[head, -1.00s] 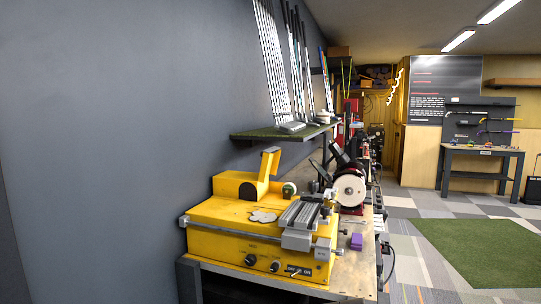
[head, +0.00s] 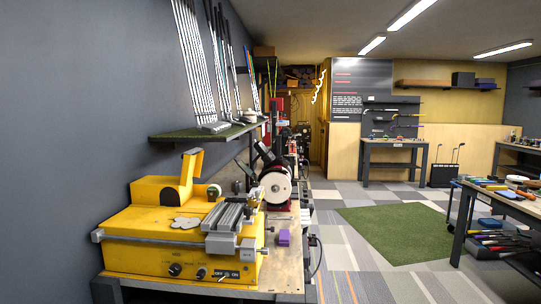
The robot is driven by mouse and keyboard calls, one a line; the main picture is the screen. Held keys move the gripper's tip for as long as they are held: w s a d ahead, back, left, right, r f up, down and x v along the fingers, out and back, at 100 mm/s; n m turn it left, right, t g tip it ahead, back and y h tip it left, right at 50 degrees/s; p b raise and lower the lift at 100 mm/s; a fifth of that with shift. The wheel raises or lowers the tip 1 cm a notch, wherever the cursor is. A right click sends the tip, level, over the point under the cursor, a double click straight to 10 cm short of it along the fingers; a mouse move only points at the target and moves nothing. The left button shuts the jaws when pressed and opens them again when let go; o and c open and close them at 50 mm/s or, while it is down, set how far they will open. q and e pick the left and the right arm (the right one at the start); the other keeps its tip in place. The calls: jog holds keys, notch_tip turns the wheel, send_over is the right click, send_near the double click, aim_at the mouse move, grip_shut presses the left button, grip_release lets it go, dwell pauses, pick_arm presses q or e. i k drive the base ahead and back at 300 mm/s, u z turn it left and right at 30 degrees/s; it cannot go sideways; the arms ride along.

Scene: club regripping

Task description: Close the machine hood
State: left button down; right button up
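A yellow machine (head: 170,241) stands on the near end of the workbench along the left wall. It has knobs and a switch on its front face and a grey metal slide (head: 232,219) at its right. A raised yellow piece (head: 190,167) stands tilted up above the rounded yellow housing (head: 158,190) at the back; it looks like the hood standing open, though I cannot be sure. Neither of my grippers shows in the head view.
A grinder with a pale wheel (head: 276,187) stands behind the machine, and a small purple block (head: 284,238) lies beside it. A green-topped shelf (head: 205,132) holds club shafts above. A table with grips (head: 510,200) stands at the right. The floor between, with a green mat (head: 395,234), is clear.

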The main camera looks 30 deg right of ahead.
aim_at(192, 160)
jog(key=z, duration=0.85)
jog(key=i, duration=0.4)
